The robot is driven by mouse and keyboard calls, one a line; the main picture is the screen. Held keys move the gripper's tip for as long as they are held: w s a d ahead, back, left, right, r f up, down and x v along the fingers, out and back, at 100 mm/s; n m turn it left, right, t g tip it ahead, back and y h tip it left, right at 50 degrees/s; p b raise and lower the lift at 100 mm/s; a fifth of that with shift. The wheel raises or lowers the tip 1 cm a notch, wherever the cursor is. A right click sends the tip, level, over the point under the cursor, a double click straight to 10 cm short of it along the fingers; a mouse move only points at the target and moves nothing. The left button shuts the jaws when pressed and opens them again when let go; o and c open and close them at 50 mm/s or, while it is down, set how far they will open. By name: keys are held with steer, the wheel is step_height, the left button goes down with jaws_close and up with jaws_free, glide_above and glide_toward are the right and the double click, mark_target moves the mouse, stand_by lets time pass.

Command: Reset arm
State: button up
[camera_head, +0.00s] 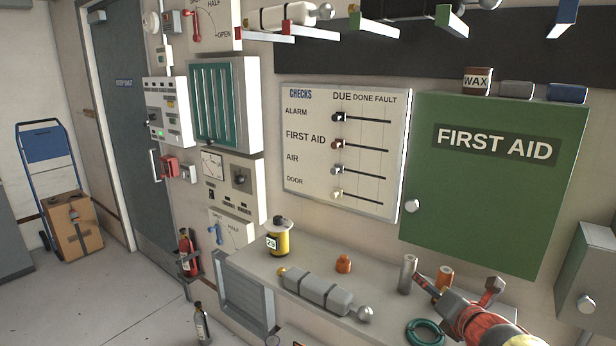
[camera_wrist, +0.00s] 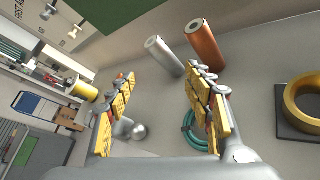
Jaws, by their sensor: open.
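My gripper (camera_head: 456,284) is at the lower right of the head view, over the right part of a grey shelf (camera_head: 385,312). Its two fingers are spread apart with nothing between them. In the wrist view, the open yellow-padded fingers of the gripper (camera_wrist: 160,76) frame the shelf surface. A grey cylinder (camera_head: 407,274) and a copper cylinder (camera_head: 444,277) stand on the shelf by the fingers; they also show in the wrist view as the grey cylinder (camera_wrist: 164,56) and the copper cylinder (camera_wrist: 207,45). My forearm runs out of the head view at the lower right.
A teal ring (camera_head: 426,332), grey rod-like tool (camera_head: 318,292), orange knob (camera_head: 343,264) and yellow canister (camera_head: 278,240) are on the shelf. The green first aid cabinet (camera_head: 480,190) and checks board (camera_head: 340,185) are behind. Floor at left is partly clear near a hand truck (camera_head: 45,160).

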steer(key=s+r+m+g+h, duration=0.1)
steer(key=s+m+g+h, duration=0.2)
steer(key=s+m, duration=1)
steer(key=s+a+f+m+g+y, duration=0.1)
steer(key=s+a+f+m+g, duration=0.1)
steer(key=s+a+m, duration=0.3)
steer(key=s+a+f+m+g+y, duration=0.1)
steer(key=s+a+f+m+g, duration=0.2)
steer(key=s+m, duration=0.7)
steer(key=shift+s+a+m+y, duration=0.4)
steer(key=shift+a, duration=0.55)
steer(key=shift+c, duration=0.6)
